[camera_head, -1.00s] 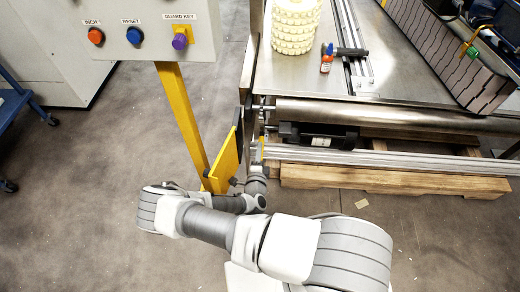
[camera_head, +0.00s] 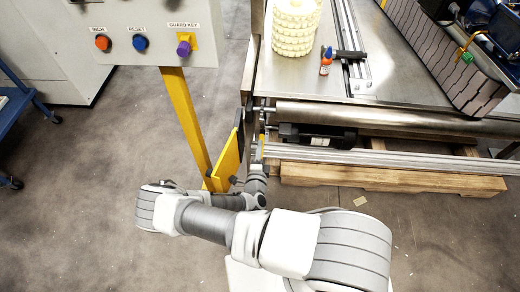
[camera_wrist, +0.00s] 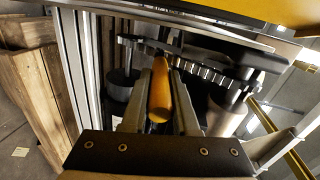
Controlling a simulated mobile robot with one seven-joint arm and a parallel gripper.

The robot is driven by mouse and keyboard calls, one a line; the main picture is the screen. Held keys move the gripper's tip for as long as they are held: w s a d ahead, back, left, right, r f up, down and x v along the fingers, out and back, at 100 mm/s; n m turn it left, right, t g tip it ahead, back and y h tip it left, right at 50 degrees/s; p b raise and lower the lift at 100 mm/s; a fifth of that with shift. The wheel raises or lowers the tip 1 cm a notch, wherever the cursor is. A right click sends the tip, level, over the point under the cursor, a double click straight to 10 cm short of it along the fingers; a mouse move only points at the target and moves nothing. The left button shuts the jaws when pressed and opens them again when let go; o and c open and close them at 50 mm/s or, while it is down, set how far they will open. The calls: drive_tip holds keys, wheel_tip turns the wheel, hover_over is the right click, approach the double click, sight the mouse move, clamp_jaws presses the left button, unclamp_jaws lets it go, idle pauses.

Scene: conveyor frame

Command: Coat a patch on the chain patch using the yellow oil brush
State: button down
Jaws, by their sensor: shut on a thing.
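In the wrist view, my gripper (camera_wrist: 162,82) is shut on the yellow oil brush (camera_wrist: 160,97), with its rounded yellow handle between the two fingers. The handle points toward the camera and the brush's far end reaches toward the dark toothed chain (camera_wrist: 212,76) inside the machine frame. I cannot tell whether the bristles touch the chain. In the head view, my gripper (camera_head: 259,160) is at the conveyor's front left corner, beside the yellow guard plate (camera_head: 229,160). The brush and the chain patch cannot be made out there.
A control panel (camera_head: 150,18) with buttons stands at the upper left on a yellow post (camera_head: 184,120). The conveyor's steel roller (camera_head: 370,117) and wooden pallet (camera_head: 390,180) lie right of my gripper.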

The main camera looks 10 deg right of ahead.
wheel_tip(320, 180, down, 6)
drive_tip(key=w+b, duration=0.2)
drive_tip(key=b, duration=0.2)
drive_tip(key=shift+w+d+r, duration=0.15)
drive_tip(key=shift+w+d, duration=0.15)
drive_tip(key=shift+d, duration=0.1)
drive_tip(key=s+a+f+b, duration=0.1)
drive_tip(key=s+f, duration=0.1)
drive_tip(key=s, duration=0.3)
drive_tip(key=shift+s+a+f, duration=0.15)
drive_tip(key=shift+a+f, duration=0.15)
drive_tip(key=shift+a, duration=0.05)
idle(0.3)
drive_tip(key=shift+s+a+f+b, duration=0.2)
drive_tip(key=shift+s+f+b, duration=0.15)
drive_tip(key=shift+s, duration=0.3)
drive_tip(key=shift+s+a+f+b, duration=0.2)
drive_tip(key=shift+s+f, duration=0.1)
drive_tip(key=shift+s, duration=0.35)
